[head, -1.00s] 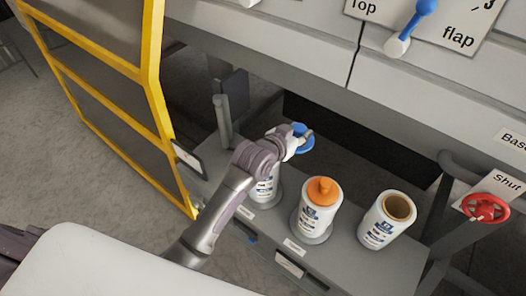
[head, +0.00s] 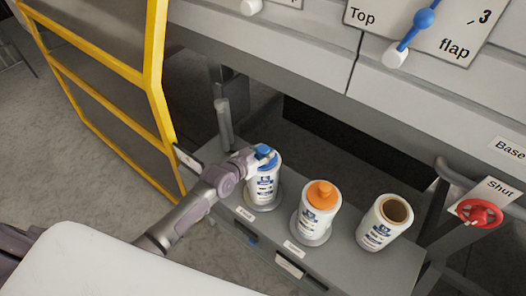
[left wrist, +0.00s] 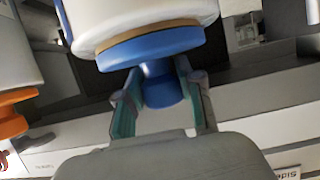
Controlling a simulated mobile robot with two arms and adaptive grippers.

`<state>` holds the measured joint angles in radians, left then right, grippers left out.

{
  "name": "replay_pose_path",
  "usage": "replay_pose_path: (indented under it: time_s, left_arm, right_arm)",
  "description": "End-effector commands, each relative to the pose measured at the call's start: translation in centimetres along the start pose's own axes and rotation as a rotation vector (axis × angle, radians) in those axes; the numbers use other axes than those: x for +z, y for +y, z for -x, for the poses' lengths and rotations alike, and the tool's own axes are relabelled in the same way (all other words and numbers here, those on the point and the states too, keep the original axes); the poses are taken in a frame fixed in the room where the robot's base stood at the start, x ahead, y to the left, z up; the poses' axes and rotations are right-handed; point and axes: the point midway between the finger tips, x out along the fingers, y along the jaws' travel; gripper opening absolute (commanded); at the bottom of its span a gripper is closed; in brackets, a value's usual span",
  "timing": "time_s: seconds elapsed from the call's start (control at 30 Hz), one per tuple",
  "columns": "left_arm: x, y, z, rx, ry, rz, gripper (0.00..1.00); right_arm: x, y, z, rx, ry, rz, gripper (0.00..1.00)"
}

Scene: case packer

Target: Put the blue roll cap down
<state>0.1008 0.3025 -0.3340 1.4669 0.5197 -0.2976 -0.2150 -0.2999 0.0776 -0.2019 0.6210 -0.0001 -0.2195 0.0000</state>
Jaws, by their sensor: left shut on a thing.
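The blue roll cap (head: 266,152) is at the top of the left white roll (head: 264,184). My left gripper (head: 262,157) is shut on the cap's knob. In the left wrist view, the fingers (left wrist: 160,98) stand on both sides of the blue knob, and the cap's wide disc (left wrist: 150,45) lies against the roll's end. A tan band shows between disc and roll; I cannot tell whether the cap is fully seated. My right gripper is not in view.
A middle roll (head: 318,218) carries an orange cap (head: 323,194). A right roll (head: 384,226) has an open brown core. They stand on a grey shelf (head: 345,262). A yellow-framed guard (head: 155,90) is at left, and a red handwheel (head: 479,213) at right.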

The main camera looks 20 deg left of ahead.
Motion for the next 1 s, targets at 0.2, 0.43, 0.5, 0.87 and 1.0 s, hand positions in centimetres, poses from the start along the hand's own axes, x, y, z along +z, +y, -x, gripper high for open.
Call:
replay_pose_path:
  time_s: [0.2, 0.43, 0.5, 0.87, 1.0]
  left_arm:
    - [0.1, 0.0, -0.1, 0.0, 0.001, -0.001, 0.0]
    - [0.2, 0.0, -0.1, 0.0, -0.001, -0.001, 0.62]
    - [0.2, 0.0, -0.1, 0.0, -0.001, -0.001, 0.62]
    - [0.1, 0.0, 1.1, 0.0, -0.003, -0.001, 0.62]
    - [0.2, 0.0, 3.8, 0.0, -0.003, -0.001, 0.62]
  right_arm:
    - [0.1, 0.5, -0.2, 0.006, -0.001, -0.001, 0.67]
    - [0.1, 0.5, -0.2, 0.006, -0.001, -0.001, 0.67]
    - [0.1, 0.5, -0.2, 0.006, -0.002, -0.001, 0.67]
    - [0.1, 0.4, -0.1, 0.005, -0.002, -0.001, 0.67]
    - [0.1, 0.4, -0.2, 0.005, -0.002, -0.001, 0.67]
